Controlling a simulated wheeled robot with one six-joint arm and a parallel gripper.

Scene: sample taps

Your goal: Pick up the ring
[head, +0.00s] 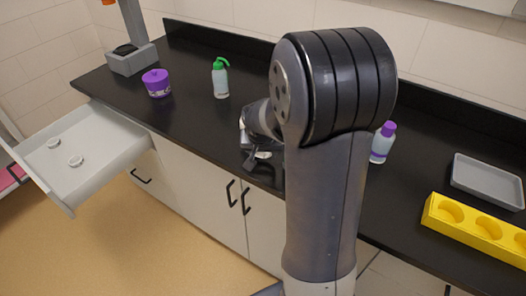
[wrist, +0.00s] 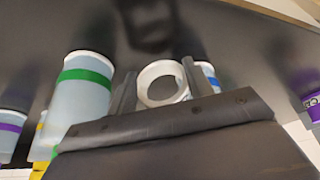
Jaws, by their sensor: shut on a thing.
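The ring (wrist: 147,80) is white and round with an open middle. In the wrist view it sits between the two fingers of my gripper (wrist: 158,72), which is shut on it. In the head view my gripper (head: 251,160) is low over the front part of the black counter. A white patch (head: 264,154) shows beside the fingers there; I cannot tell whether it is the ring. My arm hides part of that area.
On the counter (head: 190,122) stand a purple jar (head: 156,83), a green-topped bottle (head: 220,80), a purple-capped bottle (head: 382,143), a grey tray (head: 487,181) and a yellow holder (head: 475,228). An open drawer (head: 105,172) at left holds two small white pieces.

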